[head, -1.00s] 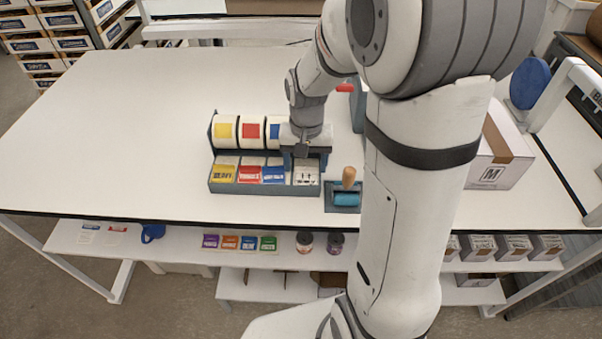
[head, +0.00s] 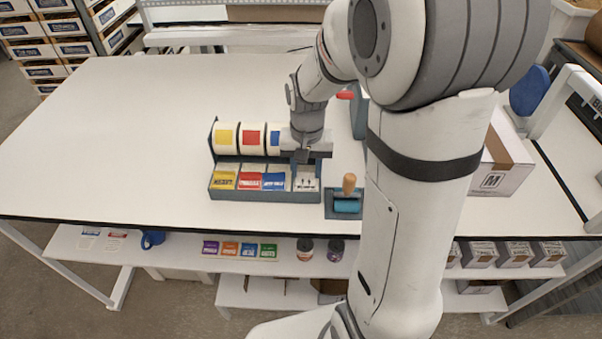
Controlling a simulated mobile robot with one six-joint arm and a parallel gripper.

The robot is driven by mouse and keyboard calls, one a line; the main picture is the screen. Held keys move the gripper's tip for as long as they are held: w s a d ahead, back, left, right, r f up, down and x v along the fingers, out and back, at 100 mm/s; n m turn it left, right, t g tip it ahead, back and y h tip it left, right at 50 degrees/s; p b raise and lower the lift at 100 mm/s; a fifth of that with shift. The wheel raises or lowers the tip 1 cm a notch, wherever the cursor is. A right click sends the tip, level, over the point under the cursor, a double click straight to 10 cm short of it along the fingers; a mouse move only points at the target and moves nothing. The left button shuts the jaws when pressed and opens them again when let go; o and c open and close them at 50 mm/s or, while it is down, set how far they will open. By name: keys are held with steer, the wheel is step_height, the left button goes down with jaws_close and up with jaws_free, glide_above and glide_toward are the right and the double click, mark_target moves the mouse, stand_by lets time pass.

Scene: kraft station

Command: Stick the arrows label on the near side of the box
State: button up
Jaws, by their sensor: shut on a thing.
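A label dispenser (head: 263,194) stands near the front of the table, with yellow, red and blue rolls and a row of labels before them. The arrows label (head: 307,184), white with dark marks, is at the right end of that row. My gripper (head: 302,166) is over this right-hand slot, pointing down, and shut on the arrows label at its rear edge; the fingertips are small and partly hidden. The box (head: 497,178), white with brown tape and a dark M mark, stands on the right of the table, partly hidden behind my arm.
A blue roller with a wooden handle (head: 348,186) sits in a tray just right of the dispenser. A blue disc (head: 529,90) stands behind the box. The left half of the table (head: 120,140) is clear. A lower shelf holds small coloured packs (head: 229,249) and jars.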

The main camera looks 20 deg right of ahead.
mark_target(306, 178)
step_height(306, 178, up, 17)
steer(key=p, duration=0.4)
steer(key=shift+f, duration=0.15)
stand_by(0.3)
